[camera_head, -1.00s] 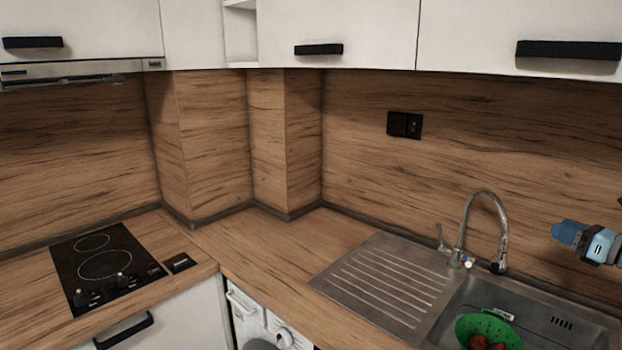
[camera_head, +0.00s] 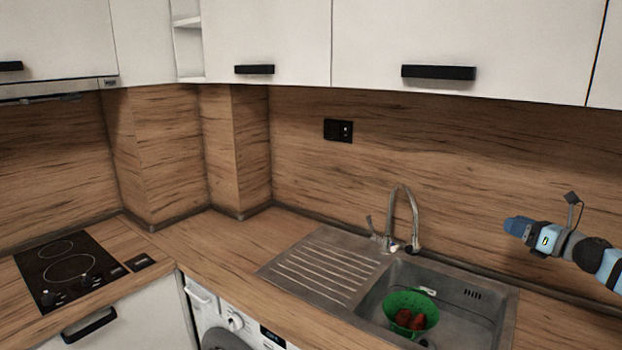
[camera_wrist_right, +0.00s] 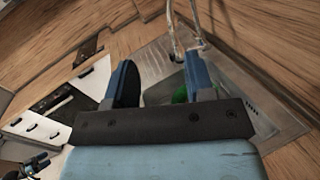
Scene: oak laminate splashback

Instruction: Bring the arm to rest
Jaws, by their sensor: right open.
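My right gripper (camera_head: 518,226) hangs in the air at the right of the head view, above and behind the right side of the sink, holding nothing. In the right wrist view its two fingers (camera_wrist_right: 161,82) stand apart, with the sink and counter beyond them and nothing between them in their grip. Part of my right arm (camera_head: 592,253) runs off the right edge of the head view. A small blue and black part at the lower left of the wrist view looks like my left gripper (camera_wrist_right: 28,165), too small to read.
A steel sink (camera_head: 483,318) holds a green colander (camera_head: 402,300) with red fruit. A tall tap (camera_head: 415,215) rises behind it. A black hob (camera_head: 68,268) lies at the left. White wall cabinets (camera_head: 270,35) hang above. The counter between hob and drainer is clear.

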